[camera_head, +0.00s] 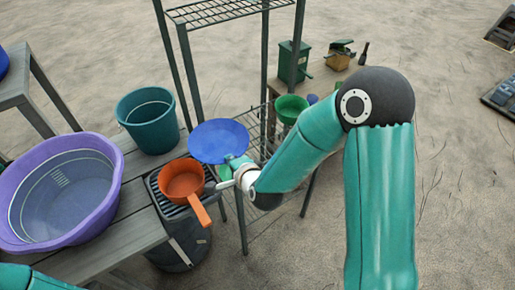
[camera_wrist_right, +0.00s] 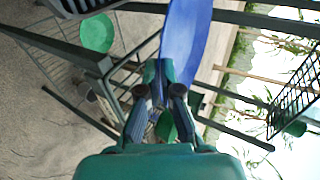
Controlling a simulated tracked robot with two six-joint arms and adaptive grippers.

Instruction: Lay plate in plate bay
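The blue plate (camera_head: 218,141) is held up in front of the metal wire rack (camera_head: 183,70), right of the teal bucket. My right gripper (camera_head: 238,168) is shut on the plate's near edge. In the right wrist view the plate (camera_wrist_right: 185,42) rises edge-on from between the two fingers (camera_wrist_right: 161,92). In the head view its broad face shows. I cannot tell which part of the scene is the plate bay. My left gripper is out of view; only a bit of teal arm shows at the lower left.
A green bowl (camera_head: 290,106) and green box (camera_head: 293,62) are behind. The rack's posts stand near the plate.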

